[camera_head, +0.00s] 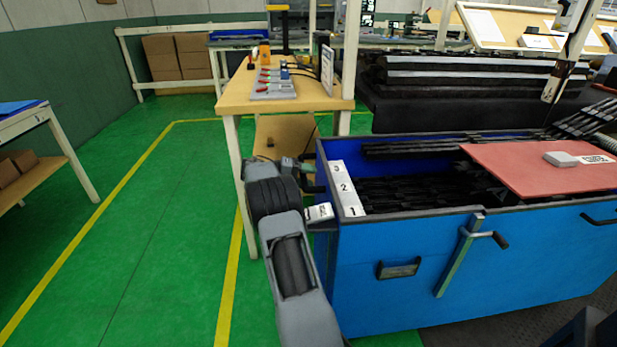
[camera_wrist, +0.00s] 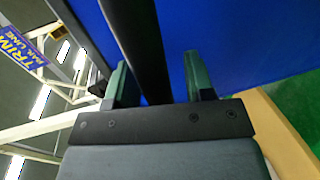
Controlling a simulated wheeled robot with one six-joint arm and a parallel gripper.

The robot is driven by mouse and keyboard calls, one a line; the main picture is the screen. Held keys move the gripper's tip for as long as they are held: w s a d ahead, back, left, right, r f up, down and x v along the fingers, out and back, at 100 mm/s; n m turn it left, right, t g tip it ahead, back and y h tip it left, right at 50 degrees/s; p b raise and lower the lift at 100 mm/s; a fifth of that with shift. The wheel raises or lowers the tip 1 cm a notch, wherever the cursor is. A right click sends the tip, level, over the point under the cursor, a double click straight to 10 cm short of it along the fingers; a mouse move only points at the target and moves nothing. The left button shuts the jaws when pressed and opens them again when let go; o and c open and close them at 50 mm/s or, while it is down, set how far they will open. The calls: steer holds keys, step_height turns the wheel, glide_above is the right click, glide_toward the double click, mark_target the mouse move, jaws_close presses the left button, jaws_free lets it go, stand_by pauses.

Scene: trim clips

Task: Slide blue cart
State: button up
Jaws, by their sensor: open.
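The blue cart (camera_head: 440,270) stands at the right in the head view, an open-topped bin with black trim parts inside and white number labels 3, 2, 1 along its left rim. My gripper (camera_head: 308,172) is at the cart's left end, partly hidden by my arm. In the wrist view my gripper (camera_wrist: 157,78) is open, with a finger on each side of a black bar (camera_wrist: 143,45). The cart's blue wall (camera_wrist: 240,35) fills the background there. I cannot tell whether the fingers touch the bar.
A wooden workbench (camera_head: 290,100) with tools stands just behind the cart's left end. A red board (camera_head: 540,165) lies across the cart's right part. Green floor (camera_head: 150,200) with yellow lines is free at the left. A shelf table (camera_head: 20,122) stands at the far left.

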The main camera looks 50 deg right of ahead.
steer(key=shift+w, duration=0.1)
steer(key=p+v, duration=0.3)
steer(key=v, duration=1)
steer(key=shift+w+a, duration=0.25)
steer(key=shift+a, duration=0.05)
steer(key=shift+r+p, duration=0.15)
steer(key=shift+p, duration=0.15)
